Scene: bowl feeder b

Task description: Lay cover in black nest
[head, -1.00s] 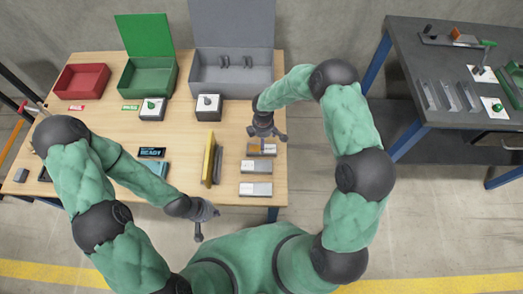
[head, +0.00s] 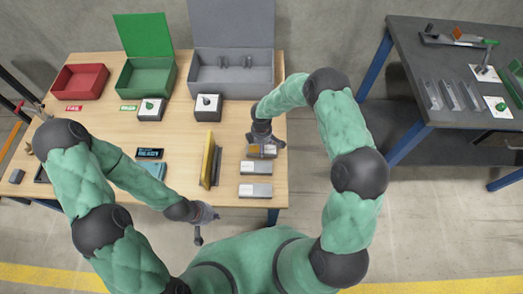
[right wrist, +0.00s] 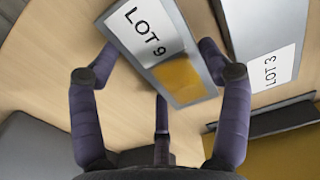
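My right gripper (head: 266,141) is over the farthest of three grey blocks at the table's right side. The right wrist view shows its fingers (right wrist: 158,66) spread apart around the grey LOT 9 block (right wrist: 148,42), with nothing visibly clamped. An orange-yellow patch (right wrist: 180,79) covers one end of that block. I cannot tell which piece is the cover. I cannot tell which is the black nest. My left gripper (head: 207,226) is open and empty, off the table's front edge.
A LOT 3 block (right wrist: 268,45) lies beside LOT 9. An upright yellow panel (head: 207,160) stands left of the blocks. Red (head: 81,82), green (head: 147,76) and grey (head: 232,78) bins line the back. A dark table (head: 445,75) stands at the right.

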